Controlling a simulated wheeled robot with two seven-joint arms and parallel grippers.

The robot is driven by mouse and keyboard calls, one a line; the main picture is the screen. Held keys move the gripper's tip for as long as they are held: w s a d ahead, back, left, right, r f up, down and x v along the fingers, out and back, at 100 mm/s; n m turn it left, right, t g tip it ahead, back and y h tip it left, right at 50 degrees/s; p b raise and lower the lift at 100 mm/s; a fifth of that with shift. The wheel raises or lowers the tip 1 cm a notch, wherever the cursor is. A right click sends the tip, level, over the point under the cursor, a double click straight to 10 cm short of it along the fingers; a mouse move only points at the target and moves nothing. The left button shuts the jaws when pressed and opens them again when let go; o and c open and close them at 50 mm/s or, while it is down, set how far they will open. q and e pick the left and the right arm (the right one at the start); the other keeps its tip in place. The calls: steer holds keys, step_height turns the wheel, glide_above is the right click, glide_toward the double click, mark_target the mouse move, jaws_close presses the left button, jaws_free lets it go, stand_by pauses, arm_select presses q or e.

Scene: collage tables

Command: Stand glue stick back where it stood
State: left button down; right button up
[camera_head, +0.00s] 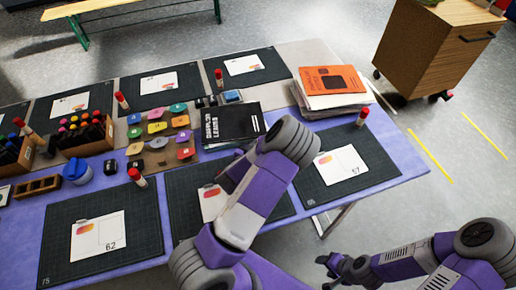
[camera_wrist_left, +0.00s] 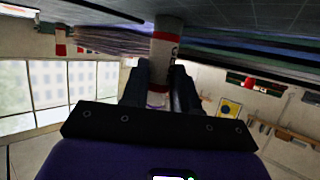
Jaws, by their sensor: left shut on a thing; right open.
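My left gripper (camera_wrist_left: 166,88) is shut on a white glue stick (camera_wrist_left: 164,60) with a red band and dark lettering. In the left wrist view the stick's far end reaches toward the dark mat surface at the top; whether it touches is unclear. In the head view my left arm hides this gripper and the held stick, over the front middle mat (camera_head: 184,211). My right gripper (camera_head: 333,266) is open and empty, off the table's front side at the lower right.
Other red-capped glue sticks stand by mats, one at the right (camera_head: 362,116) and one at the front left (camera_head: 137,177).

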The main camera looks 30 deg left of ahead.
arm_select(q)
steer(key=c, duration=0.8)
jaws_free()
steer(key=shift+d+f, duration=0.1)
steer(key=shift+f, duration=0.35)
steer(key=shift+c, duration=0.2)
steer(key=shift+r, duration=0.1)
steer(key=shift+r+p, duration=0.55)
steer(key=shift+r, duration=0.05)
steer(key=p+v, duration=0.1)
steer(key=v, duration=0.4)
steer(key=shift+s+r, duration=0.15)
steer(key=shift+r, duration=0.1)
steer(key=p+v, duration=0.6)
steer(key=p, duration=0.3)
steer(key=shift+s, duration=0.25)
steer(key=shift+r, duration=0.15)
steer(key=shift+r+p, duration=0.1)
steer(key=shift+p, duration=0.25)
